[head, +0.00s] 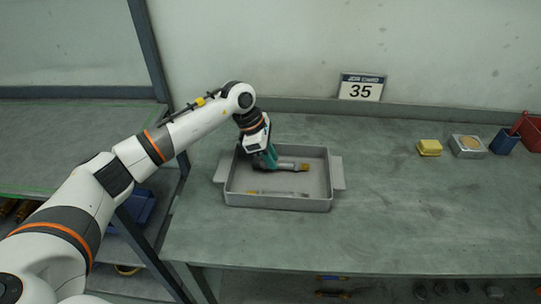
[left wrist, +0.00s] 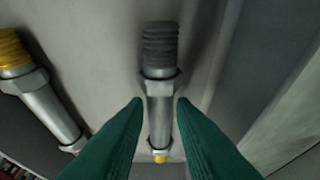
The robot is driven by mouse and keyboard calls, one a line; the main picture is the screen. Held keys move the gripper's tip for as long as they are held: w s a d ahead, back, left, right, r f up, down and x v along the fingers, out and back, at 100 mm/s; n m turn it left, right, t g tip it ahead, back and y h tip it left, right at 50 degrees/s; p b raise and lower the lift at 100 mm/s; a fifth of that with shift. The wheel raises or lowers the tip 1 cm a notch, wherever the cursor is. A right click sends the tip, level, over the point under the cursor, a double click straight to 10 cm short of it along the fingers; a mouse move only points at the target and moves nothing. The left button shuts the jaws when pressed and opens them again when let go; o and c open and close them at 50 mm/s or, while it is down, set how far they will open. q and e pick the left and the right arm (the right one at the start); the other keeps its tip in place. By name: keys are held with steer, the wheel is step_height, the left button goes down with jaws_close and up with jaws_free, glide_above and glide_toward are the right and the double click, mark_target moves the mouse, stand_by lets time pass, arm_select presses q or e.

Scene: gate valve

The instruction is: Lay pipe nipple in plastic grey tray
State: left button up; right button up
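The grey tray (head: 333,180) stands on the bench with two pipe nipples inside. One pipe nipple (head: 289,165), grey with a yellow end at right, lies near the tray's back; my left gripper (head: 272,163) hides its other end. In the left wrist view this pipe nipple (left wrist: 159,98) has a dark threaded end and runs between the green fingertips of my left gripper (left wrist: 159,104). A narrow gap shows on each side, so the fingers look open. The second pipe nipple (head: 282,194) lies nearer the tray's front; it also shows in the left wrist view (left wrist: 42,98). My right gripper is out of view.
The tray walls rise close around my left gripper. A yellow block (head: 429,148), a grey box with a tan round top (head: 468,146), and blue (head: 505,141) and red containers stand at the right.

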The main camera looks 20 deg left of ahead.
arm_select(q)
steer(key=o, duration=0.4)
steer(key=shift+c, duration=0.2)
steer(key=b+v, duration=0.1)
steer(key=v, duration=1.1)
steer(key=shift+b, duration=0.3)
